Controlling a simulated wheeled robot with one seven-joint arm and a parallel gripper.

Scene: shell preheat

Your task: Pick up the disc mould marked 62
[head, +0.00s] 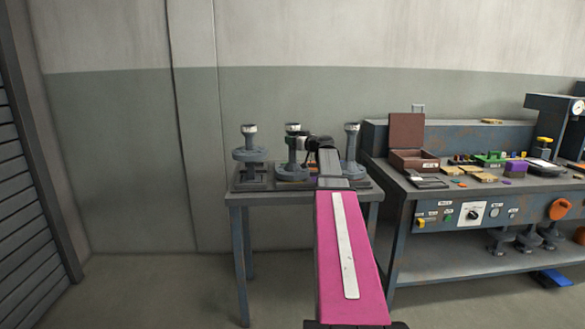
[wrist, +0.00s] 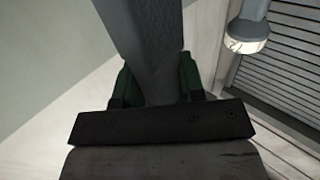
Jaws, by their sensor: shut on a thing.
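Three grey disc moulds with upright stems and pale caps show at the small table in the head view: one at left (head: 249,155), one in the middle (head: 292,172) and one at right (head: 351,150). My gripper (head: 294,134) is at the upper stem of the middle mould. In the wrist view its green fingers (wrist: 160,82) are shut on both sides of that mould's grey stem (wrist: 148,40). A neighbouring mould's pale cap (wrist: 247,38) shows at the upper right. No mark 62 is legible. I cannot tell whether the held mould's base is touching anything.
The small table (head: 237,198) stands against the wall. A larger workbench (head: 400,200) adjoins on the right, with an open brown box (head: 407,135) and several small coloured pieces. The left and right moulds stand close to my gripper. Floor at left is clear.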

